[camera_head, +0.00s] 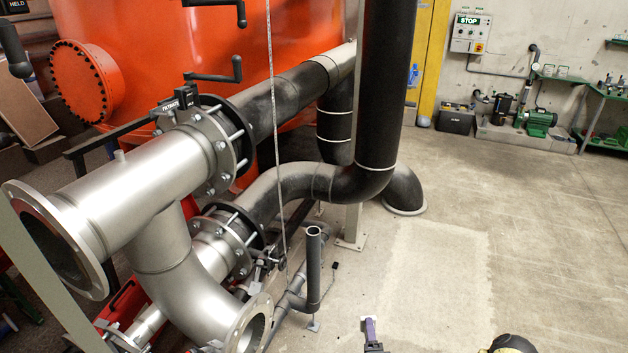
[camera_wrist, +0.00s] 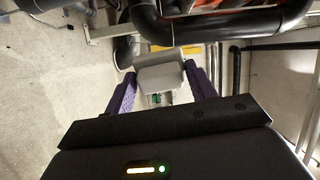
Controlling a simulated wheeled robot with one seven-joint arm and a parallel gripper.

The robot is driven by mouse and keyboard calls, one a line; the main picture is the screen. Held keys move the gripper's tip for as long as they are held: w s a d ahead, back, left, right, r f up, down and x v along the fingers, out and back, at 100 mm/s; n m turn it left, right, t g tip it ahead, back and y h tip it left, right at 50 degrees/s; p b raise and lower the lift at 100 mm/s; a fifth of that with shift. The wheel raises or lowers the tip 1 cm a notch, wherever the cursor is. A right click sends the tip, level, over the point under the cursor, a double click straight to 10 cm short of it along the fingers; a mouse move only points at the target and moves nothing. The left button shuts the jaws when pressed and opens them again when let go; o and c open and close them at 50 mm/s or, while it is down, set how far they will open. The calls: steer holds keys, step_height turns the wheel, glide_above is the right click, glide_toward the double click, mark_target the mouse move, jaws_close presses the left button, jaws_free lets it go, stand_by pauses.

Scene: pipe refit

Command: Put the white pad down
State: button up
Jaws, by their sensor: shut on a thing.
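The white pad (camera_wrist: 160,77) shows in the wrist view as a pale grey-white block with a raised strip along its far edge. My gripper (camera_wrist: 158,72) is shut on it, with one purple finger on each side. The pad is held out over the pale concrete floor (camera_wrist: 60,80); its height above the floor cannot be told. In the head view my gripper (camera_head: 371,334) shows only as a small purple and dark shape at the bottom edge, over the floor. I cannot make out the pad clearly there.
Steel flanged pipes (camera_head: 165,170) and black pipes (camera_head: 385,90) stand left of my gripper, in front of an orange tank (camera_head: 180,45). A thin upright pipe (camera_head: 313,270) stands nearby. A green bench (camera_head: 605,125) is at the far right. Open floor (camera_head: 520,240) lies right.

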steer(key=r+p, duration=0.1)
steer(key=r, duration=0.1)
steer(key=s+r+p, duration=0.1)
steer(key=r, duration=0.1)
steer(key=shift+s+a+p, duration=0.1)
steer(key=shift+p, duration=0.25)
